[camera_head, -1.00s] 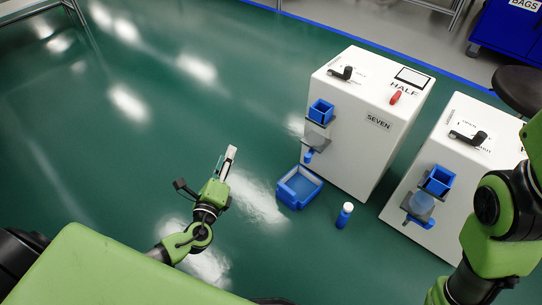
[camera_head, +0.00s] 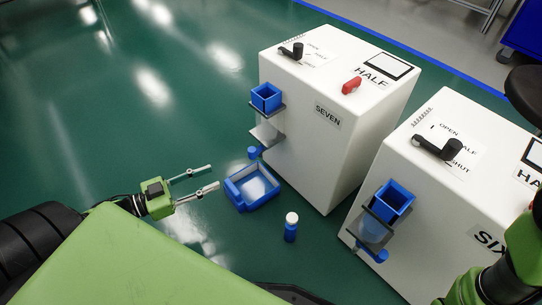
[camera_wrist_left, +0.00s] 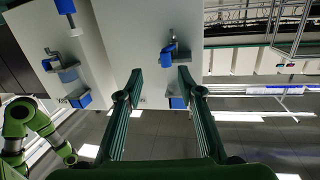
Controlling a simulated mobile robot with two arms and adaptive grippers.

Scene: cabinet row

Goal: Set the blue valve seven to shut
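The white cabinet labelled SEVEN (camera_head: 338,155) stands in the middle of the head view. Its front carries a blue square hopper (camera_head: 266,97), with a small blue valve part (camera_head: 254,152) low beneath it. A black lever (camera_head: 291,50) sits on its top beside small printed position words; a red lever (camera_head: 352,85) is near the word HALF. My left gripper (camera_head: 214,176) is open and empty, left of the cabinet and apart from it. In the left wrist view, which looks upside down, a blue part with a grey handle (camera_wrist_left: 168,50) shows beyond the open fingers (camera_wrist_left: 160,80). My right gripper is out of view.
A blue tray (camera_head: 236,195) lies on the floor before SEVEN, with a white-capped blue bottle (camera_head: 291,227) to its right. Cabinet SIX (camera_head: 455,200) stands at right with its own blue hopper (camera_head: 393,200) and black lever (camera_head: 440,148). Green floor at left is clear.

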